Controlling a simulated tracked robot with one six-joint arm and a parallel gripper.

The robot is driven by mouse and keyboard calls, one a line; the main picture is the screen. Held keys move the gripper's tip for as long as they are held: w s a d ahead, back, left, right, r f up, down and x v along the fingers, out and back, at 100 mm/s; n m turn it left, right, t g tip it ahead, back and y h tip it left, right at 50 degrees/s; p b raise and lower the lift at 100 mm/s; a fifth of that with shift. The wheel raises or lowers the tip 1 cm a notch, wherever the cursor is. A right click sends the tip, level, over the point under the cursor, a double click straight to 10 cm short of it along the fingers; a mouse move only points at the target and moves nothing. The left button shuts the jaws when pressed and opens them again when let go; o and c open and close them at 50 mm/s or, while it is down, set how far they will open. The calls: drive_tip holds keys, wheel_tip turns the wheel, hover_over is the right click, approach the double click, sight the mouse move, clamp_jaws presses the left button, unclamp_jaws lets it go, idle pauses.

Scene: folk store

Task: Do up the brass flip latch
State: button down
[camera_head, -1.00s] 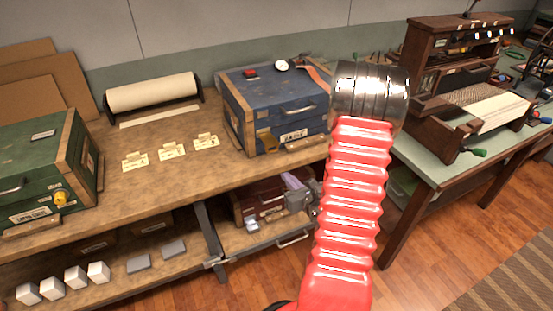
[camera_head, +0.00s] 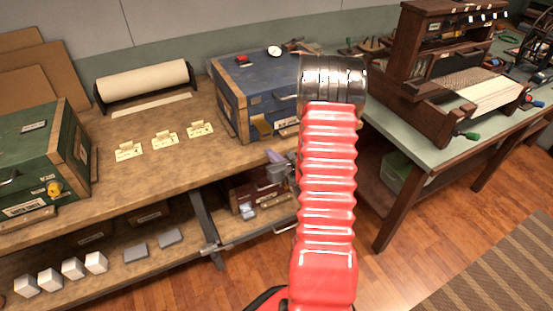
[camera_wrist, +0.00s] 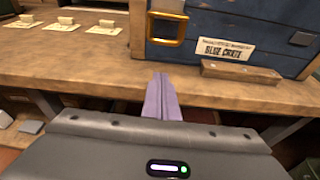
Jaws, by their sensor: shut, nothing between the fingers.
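The blue crate (camera_head: 255,95) stands at the back right of the wooden bench. A brass latch loop (camera_wrist: 168,28) shows on its front in the wrist view, left of the "BLUE CRATE" label (camera_wrist: 222,48). In the head view the brass latch (camera_head: 262,125) is small, on the crate's front just left of my arm. My gripper (camera_wrist: 162,78) has lavender fingers, shut together and empty, pointing at the crate just below and apart from the latch. In the head view my gripper (camera_head: 276,162) is partly hidden by my red arm, in front of the bench edge.
A wooden strip (camera_wrist: 240,72) lies before the crate under its label. The green crate (camera_head: 45,150) stands left, and a paper roll (camera_head: 145,83) is behind tent cards (camera_head: 165,140). A lower shelf (camera_head: 255,228) is under the bench. A loom (camera_head: 440,105) stands right.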

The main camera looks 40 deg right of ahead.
sight(263, 131)
drive_tip(key=shift+w+d+r, duration=0.1)
drive_tip(key=shift+w+r, duration=0.1)
drive_tip(key=shift+r, duration=0.75)
drive_tip(key=shift+w+d+r, duration=0.1)
drive_tip(key=shift+w+r, duration=0.1)
drive_tip(key=shift+r, duration=0.7)
drive_tip(key=shift+r, duration=0.2)
